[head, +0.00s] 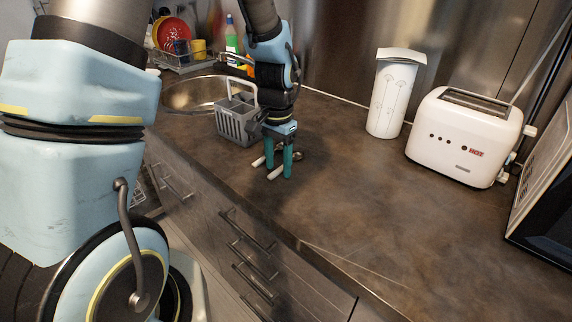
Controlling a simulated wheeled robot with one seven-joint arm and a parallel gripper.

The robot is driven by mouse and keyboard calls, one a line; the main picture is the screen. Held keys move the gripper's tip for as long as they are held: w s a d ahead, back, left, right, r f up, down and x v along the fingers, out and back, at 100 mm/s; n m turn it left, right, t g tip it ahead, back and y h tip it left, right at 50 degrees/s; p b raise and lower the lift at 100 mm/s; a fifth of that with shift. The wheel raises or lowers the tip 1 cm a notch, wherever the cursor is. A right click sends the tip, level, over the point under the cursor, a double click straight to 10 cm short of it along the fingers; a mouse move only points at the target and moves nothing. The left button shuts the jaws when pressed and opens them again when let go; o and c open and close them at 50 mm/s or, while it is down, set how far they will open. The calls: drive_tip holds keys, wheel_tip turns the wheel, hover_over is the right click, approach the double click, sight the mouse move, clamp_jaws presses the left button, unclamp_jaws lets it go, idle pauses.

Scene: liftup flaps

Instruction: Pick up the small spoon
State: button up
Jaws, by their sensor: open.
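A small spoon (297,155) lies on the brown countertop (340,210), its dark metal bowl to the right of my gripper. Pale handles (275,173) show on the counter at my gripper's fingers, and another pale end (258,162) shows to the left. I cannot tell which handle belongs to which piece. My gripper (279,172) points down with its teal fingers apart, low over these pieces. The fingers hide part of them, and I cannot tell whether they touch.
A grey cutlery basket (238,122) stands close behind and left of my gripper, near the sink (192,94). A white canister (391,95) and a white toaster (464,137) stand at the back right. The counter's middle and front right are clear.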

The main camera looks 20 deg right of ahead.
clamp_jaws()
idle(0.6)
